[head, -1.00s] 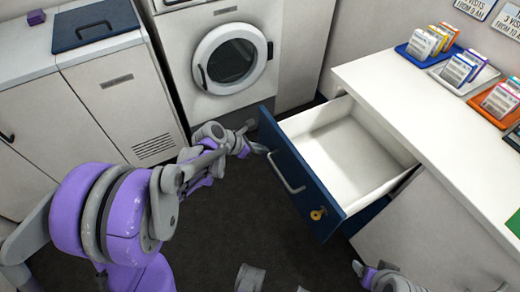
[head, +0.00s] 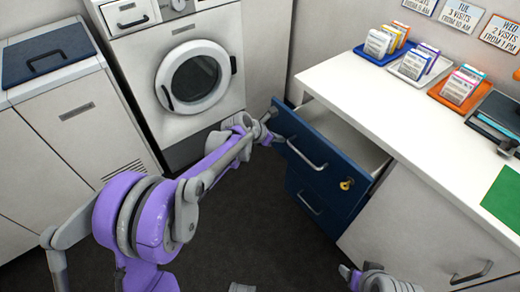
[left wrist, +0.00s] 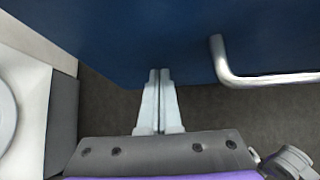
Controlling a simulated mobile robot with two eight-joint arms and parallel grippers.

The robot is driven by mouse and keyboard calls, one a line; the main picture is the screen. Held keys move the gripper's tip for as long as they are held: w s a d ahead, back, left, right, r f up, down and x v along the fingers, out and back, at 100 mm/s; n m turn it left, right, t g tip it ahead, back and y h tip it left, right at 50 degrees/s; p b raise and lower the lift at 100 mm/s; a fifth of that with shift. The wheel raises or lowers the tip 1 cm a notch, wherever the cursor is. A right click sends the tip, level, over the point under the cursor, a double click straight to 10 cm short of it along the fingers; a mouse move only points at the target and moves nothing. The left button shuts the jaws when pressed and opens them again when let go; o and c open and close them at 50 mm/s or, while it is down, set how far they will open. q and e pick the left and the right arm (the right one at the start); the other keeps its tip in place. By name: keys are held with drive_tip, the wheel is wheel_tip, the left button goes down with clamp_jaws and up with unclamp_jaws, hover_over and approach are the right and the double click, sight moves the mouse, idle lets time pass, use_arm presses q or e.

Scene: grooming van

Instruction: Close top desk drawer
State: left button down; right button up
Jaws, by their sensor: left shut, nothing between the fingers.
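The top desk drawer (head: 320,159) has a dark blue front with a silver bar handle (head: 306,153) and a brass lock with a key (head: 346,184). It stands partly open, with a strip of its white inside showing. My left gripper (head: 275,138) is at the left end of the drawer front. In the left wrist view its fingers (left wrist: 159,100) are shut together, with the tips at the blue front (left wrist: 140,35), left of the handle (left wrist: 260,78). I cannot tell for certain whether they touch it. Part of my right arm shows at the bottom right, its fingertips unclear.
A lower blue drawer (head: 318,208) is below, apparently shut. The white desk top (head: 400,130) holds trays of cards along the wall. A washing machine (head: 190,80) stands behind my left arm. The dark floor (head: 250,220) in front of the drawers is clear.

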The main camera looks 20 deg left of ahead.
use_arm(q)
drive_tip(key=w+d, duration=0.8)
drive_tip(key=w, duration=0.2)
drive_tip(key=shift+w+r, duration=0.15)
drive_tip(key=shift+a, duration=0.1)
